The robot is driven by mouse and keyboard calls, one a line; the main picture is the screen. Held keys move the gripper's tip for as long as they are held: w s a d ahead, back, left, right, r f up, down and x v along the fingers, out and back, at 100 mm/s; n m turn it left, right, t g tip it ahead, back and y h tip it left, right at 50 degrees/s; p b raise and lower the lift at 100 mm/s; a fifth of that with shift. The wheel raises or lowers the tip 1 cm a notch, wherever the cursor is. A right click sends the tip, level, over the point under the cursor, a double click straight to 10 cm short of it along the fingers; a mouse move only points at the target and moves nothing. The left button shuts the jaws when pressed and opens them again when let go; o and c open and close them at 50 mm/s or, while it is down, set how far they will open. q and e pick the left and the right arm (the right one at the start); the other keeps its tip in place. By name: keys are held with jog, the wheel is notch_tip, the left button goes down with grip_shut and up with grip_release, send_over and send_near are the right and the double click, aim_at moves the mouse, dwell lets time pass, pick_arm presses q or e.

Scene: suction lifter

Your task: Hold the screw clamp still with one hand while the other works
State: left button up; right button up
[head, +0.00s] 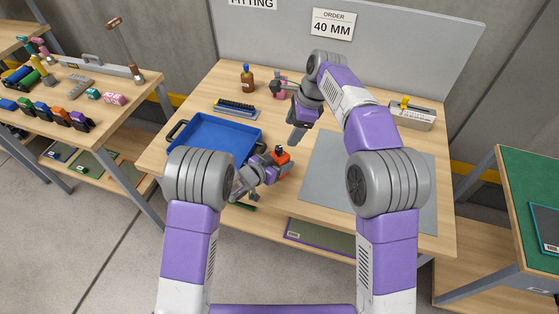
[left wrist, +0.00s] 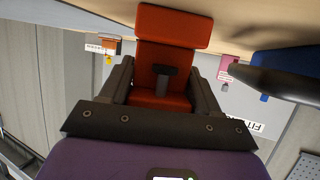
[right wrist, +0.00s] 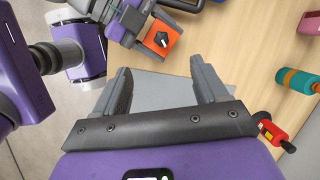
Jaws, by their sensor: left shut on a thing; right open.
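The screw clamp (head: 281,157) looks like an orange-red block with a black knob on top. It stands near the front of the table, just right of the blue tray. My left gripper (head: 272,164) is shut on it; in the left wrist view the orange body (left wrist: 172,28) sits between the fingers, with a black T-shaped handle (left wrist: 163,75) in front. My right gripper (head: 298,134) is open and empty above the table, behind the clamp. In the right wrist view the clamp's orange top and black knob (right wrist: 160,40) show beyond the open fingers (right wrist: 162,88).
A blue tray (head: 190,150) lies left of the clamp and a grey mat (head: 325,165) right of it. A brown bottle (head: 247,78), a dark toothed item (head: 235,106) and a pink object (head: 281,88) stand farther back. A grey box (head: 412,117) is at back right.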

jog(key=n, duration=0.4)
jog(key=m+t+h, duration=0.5)
jog(key=m, duration=2.1)
send_near(279, 147)
jog(key=shift+x, duration=4.95)
